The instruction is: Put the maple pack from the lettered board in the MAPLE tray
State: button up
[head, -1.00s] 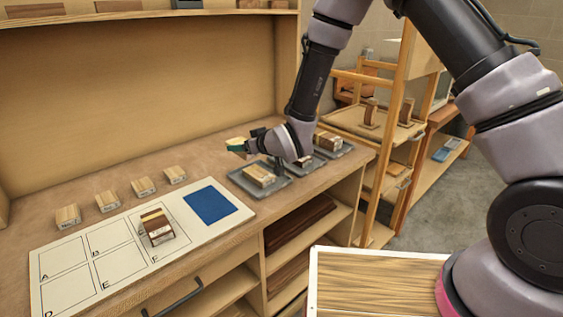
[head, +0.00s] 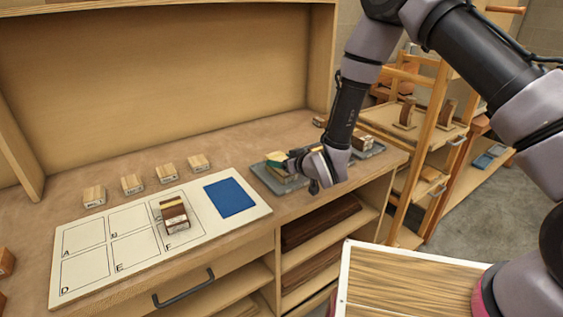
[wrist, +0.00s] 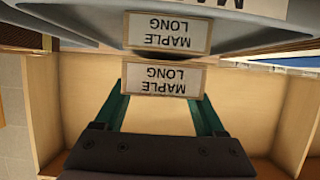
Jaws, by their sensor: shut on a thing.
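My gripper (wrist: 158,108), with green fingers, is shut on a light wood pack (wrist: 160,78). The pack's label reads MAPLE LONG, upside down in the wrist view. In the head view my gripper (head: 279,161) is low over the nearest grey tray (head: 262,182), hiding much of it. A second MAPLE LONG label (wrist: 168,34) shows just above the held pack in the wrist view, against the grey tray (wrist: 75,15). Whether the two packs touch is unclear. The tray's own label is mostly cut off. The lettered board (head: 85,270) carries a dark brown and light pack (head: 174,213) near F.
Several light packs (head: 132,184) stand in a row behind the board. A blue rectangle (head: 230,197) lies at the board's right end. Another grey tray (head: 372,150) with a pack stands right of my gripper. A wooden rack (head: 437,150) stands beyond the bench's right end.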

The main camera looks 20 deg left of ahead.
jog(key=shift+f, duration=0.25)
jog(key=o, duration=1.4)
jog(key=shift+f, duration=0.1)
